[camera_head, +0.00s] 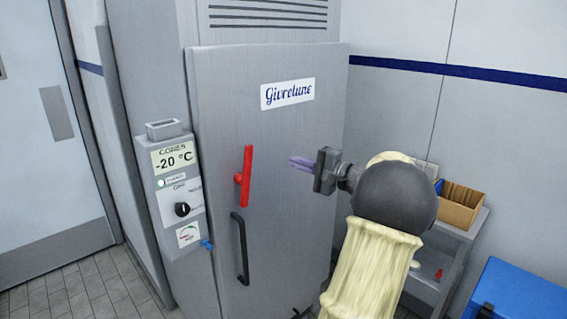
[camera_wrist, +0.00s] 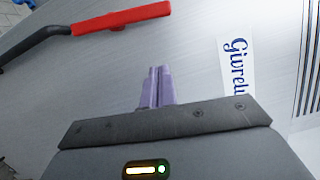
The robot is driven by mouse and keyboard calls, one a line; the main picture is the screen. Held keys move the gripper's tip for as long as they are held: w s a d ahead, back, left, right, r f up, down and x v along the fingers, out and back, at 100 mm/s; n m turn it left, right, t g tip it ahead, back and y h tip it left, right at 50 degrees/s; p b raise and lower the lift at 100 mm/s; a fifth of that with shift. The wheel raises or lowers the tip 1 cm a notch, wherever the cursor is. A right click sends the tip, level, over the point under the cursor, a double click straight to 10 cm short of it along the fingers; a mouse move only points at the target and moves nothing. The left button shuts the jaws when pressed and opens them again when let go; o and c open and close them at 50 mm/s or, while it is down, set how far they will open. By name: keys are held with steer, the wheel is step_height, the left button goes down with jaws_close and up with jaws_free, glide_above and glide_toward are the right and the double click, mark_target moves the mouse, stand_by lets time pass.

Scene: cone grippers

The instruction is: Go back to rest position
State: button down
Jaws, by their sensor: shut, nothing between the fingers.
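My gripper (camera_head: 296,163) is at the end of my arm, in front of the closed grey freezer door (camera_head: 290,230). Its purple fingers are together with nothing between them; they also show in the wrist view (camera_wrist: 157,87). A red handle (camera_head: 246,177) stands on the door to the left of my fingertips, apart from them. It also shows at the top left of the wrist view (camera_wrist: 120,18). A black pull handle (camera_head: 240,248) sits below the red one. The "Givrelune" label (camera_head: 287,94) is above my gripper.
A control panel (camera_head: 174,185) reading -20 °C stands left of the door. At the right are a shelf (camera_head: 445,262) with a cardboard box (camera_head: 460,206) and a blue container (camera_head: 520,292). A pale door (camera_head: 40,130) is at the far left. Tiled floor (camera_head: 85,290) lies clear at the lower left.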

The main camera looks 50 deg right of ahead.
steer(key=shift+s+d, duration=0.15)
steer(key=shift+s, duration=0.9)
steer(key=shift+w, duration=0.1)
steer(key=w+a+f+n+g+y+p, duration=0.1)
steer(key=w+a+f+n+g, duration=0.2)
steer(key=a, duration=0.5)
steer(key=w+a+f+g+y+p, duration=0.1)
steer(key=w+a+f+g, duration=0.3)
steer(key=a, duration=0.4)
steer(key=w+a+f+n+g+y+p, duration=0.1)
steer(key=w+a+f+n+g+y, duration=0.15)
steer(key=a+f, duration=0.4)
steer(key=s+a+f+n+g+h+p, duration=0.1)
steer(key=s+a+n+g+h, duration=0.1)
steer(key=s+a+n, duration=0.2)
steer(key=s+a+f+n+g+h+p, duration=0.1)
steer(key=s+a+n+g+h+p, duration=0.1)
steer(key=a, duration=0.9)
steer(key=s+a+f+n+g+h+p, duration=0.1)
steer(key=s+a+n+g+h, duration=0.1)
steer(key=s+a+n, duration=0.3)
steer(key=a+n, duration=0.1)
steer(key=a, duration=0.2)
steer(key=shift+s+f+h+p, duration=0.3)
steer(key=shift+h+p, duration=0.05)
steer(key=shift+p, duration=0.05)
